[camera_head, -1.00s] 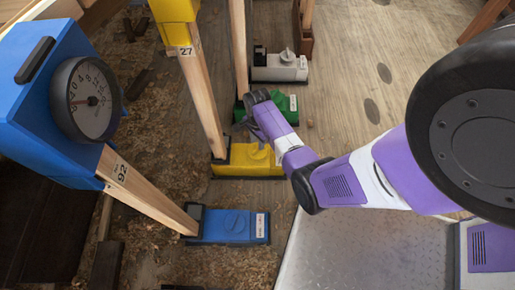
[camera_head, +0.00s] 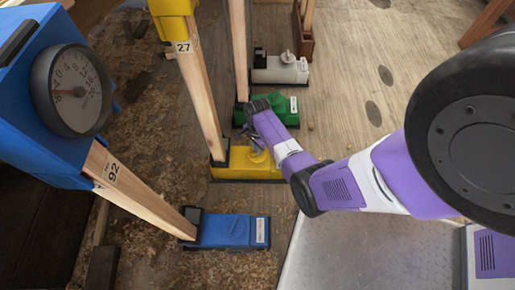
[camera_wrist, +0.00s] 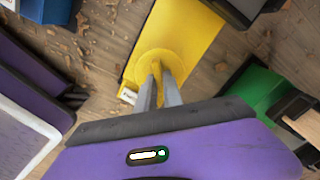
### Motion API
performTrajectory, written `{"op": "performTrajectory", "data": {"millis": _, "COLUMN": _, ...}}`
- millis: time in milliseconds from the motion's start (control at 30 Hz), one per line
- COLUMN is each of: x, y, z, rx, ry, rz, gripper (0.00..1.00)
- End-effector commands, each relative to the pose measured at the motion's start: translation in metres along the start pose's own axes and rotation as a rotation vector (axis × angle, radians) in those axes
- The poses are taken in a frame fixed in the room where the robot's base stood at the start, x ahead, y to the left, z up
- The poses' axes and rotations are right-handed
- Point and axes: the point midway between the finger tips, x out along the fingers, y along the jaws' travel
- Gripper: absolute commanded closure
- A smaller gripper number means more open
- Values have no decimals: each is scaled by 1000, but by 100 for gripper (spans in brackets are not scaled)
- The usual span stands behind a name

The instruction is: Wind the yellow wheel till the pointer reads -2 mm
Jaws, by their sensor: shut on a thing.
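The yellow wheel (camera_wrist: 146,66) is a round knob on top of the yellow base block (camera_head: 238,172), at the foot of a wooden post. In the wrist view my gripper (camera_wrist: 160,72) is shut on its raised grip. In the head view my gripper (camera_head: 253,136) reaches down to the wheel and partly hides it. The yellow head box (camera_head: 173,8) with the number 27 is at the top of the post, cut off by the frame. Its dial and pointer are not visible.
A blue head box with a round dial (camera_head: 78,90) stands at left, above a blue base block (camera_head: 228,231). A green base block (camera_head: 278,112) and a grey one (camera_head: 280,70) stand behind the yellow one. Wood shavings cover the floor at left.

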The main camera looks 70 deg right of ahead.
Motion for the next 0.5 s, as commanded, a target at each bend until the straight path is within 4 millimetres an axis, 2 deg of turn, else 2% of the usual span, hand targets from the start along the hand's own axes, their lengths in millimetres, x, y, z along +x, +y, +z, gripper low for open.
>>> {"op": "performTrajectory", "data": {"millis": 267, "x": -1, "y": 0, "z": 0, "rx": 38, "ry": -1, "rz": 1, "gripper": 100}}
{"op": "performTrajectory", "data": {"millis": 500, "x": -2, "y": 1, "z": 1, "rx": 173, "ry": -1, "rz": 2, "gripper": 100}}
